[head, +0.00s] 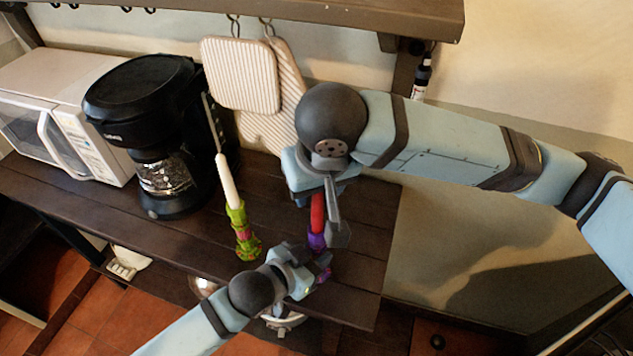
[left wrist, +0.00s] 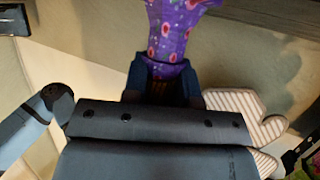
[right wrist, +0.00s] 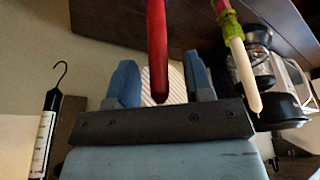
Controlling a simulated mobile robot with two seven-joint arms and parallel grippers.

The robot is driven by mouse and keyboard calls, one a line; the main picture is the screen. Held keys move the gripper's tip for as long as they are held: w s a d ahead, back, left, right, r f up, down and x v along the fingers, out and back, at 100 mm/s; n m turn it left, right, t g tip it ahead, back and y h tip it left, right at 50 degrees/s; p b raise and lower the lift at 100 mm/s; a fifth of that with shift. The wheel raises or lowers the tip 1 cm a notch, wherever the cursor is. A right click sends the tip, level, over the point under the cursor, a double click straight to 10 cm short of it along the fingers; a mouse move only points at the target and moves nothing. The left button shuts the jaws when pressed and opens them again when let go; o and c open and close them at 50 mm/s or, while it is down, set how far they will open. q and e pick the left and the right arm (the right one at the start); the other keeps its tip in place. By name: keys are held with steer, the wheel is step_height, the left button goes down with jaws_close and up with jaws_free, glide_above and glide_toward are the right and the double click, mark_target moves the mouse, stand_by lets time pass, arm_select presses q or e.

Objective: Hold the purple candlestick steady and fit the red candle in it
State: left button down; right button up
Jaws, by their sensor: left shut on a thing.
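The purple candlestick (head: 316,241) has pink spots and stands upright near the front right of the dark wooden shelf. My left gripper (head: 303,279) is shut on its lower part; the left wrist view shows the spotted purple body (left wrist: 180,35) between the fingers. The red candle (head: 318,212) is upright, its lower end meeting the candlestick's top; how deep it sits is hidden. My right gripper (head: 328,218) is around the candle from above. In the right wrist view its fingers are spread, with gaps on both sides of the red candle (right wrist: 157,50).
A green candlestick (head: 241,233) with a white candle (head: 226,181) stands to the left. Behind it are a black coffee maker (head: 160,115) and a white microwave (head: 70,120). Striped pot holders (head: 240,78) hang behind. An upper shelf (head: 330,12) overhangs the back.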

steer(key=shift+r, duration=0.15)
steer(key=v, duration=1.1)
steer(key=shift+r, duration=0.35)
steer(key=shift+s, duration=0.1)
arm_select(q)
steer(key=c, duration=0.8)
jaws_free()
